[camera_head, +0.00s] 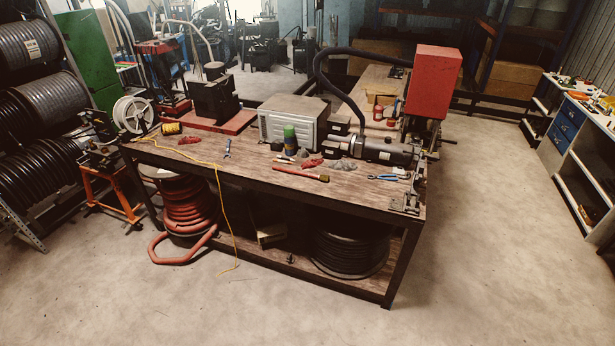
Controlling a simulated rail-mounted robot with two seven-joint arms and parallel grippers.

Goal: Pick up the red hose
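The red hose (190,205) is a thick coil under the left end of the workbench. One loose loop of it lies on the floor in front of the bench. The upper part of the coil is partly hidden by the bench top and its left leg. Neither of my grippers shows in the head view, and nothing is seen touching the hose.
The workbench (265,180) holds a grey metal box (290,122), a black motor (385,151), tools and rags. A yellow cord (221,200) hangs down beside the red hose. A black hose coil (350,250) sits on the lower shelf. The front floor is clear.

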